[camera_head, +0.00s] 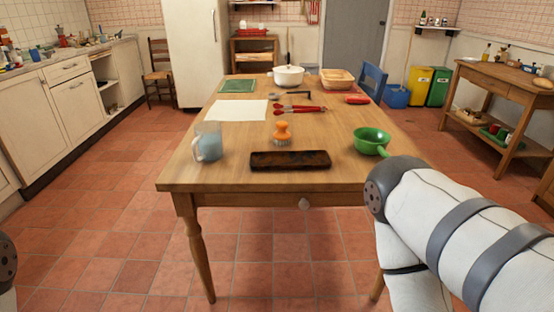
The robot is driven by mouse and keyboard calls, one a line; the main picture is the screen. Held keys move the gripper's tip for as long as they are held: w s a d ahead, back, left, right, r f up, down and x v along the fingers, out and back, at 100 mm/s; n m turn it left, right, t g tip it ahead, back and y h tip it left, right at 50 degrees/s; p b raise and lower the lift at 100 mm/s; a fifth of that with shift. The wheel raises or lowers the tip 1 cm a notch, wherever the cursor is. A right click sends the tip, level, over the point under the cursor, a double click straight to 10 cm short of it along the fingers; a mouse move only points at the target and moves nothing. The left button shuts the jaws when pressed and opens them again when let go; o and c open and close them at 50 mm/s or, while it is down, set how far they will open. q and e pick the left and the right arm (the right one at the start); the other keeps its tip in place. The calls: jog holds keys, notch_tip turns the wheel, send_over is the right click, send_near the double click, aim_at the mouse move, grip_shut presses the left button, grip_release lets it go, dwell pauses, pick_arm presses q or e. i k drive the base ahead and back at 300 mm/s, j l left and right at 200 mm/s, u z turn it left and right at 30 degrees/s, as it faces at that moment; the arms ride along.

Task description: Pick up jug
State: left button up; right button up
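A pale blue, see-through jug (210,142) stands upright at the front left of the wooden table (176,177). Its handle faces left toward the viewer. Nothing touches it. My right arm shows large at the lower right, beside the table's front right corner, but its gripper is out of view. Only a dark and pale bit of my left arm shows at the left edge, and the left gripper is out of view.
A white sheet (238,110) lies behind. A white pot (288,77) stands at the back. The tiled floor left of the table is clear.

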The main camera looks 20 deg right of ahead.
aim_at(209, 136)
jog(key=i+j+u, duration=0.85)
jog(key=i+u, duration=0.65)
jog(key=i+z, duration=0.4)
jog(key=i+j+z, duration=0.25)
jog(key=i+z, duration=0.2)
jog(key=i+j+z, duration=0.4)
jog(key=i, duration=0.15)
jog(key=i+l+z, duration=0.1)
jog(key=i+z, duration=0.2)
jog(key=z, duration=0.15)
jog(key=i+z, duration=0.35)
jog(key=z, duration=0.15)
jog(key=i+j+z, duration=0.15)
jog(key=i+z, duration=0.15)
jog(key=z, duration=0.15)
jog(key=i+j+z, duration=0.25)
jog(key=z, duration=0.25)
jog(key=i+z, duration=0.1)
jog(key=z, duration=0.35)
jog(key=i+j+z, duration=0.1)
jog(key=z, duration=0.3)
jog(key=i+j+z, duration=0.1)
jog(key=z, duration=0.35)
jog(key=i+j+z, duration=0.1)
jog(key=z, duration=0.35)
jog(key=j+z, duration=0.25)
jog(key=z, duration=0.2)
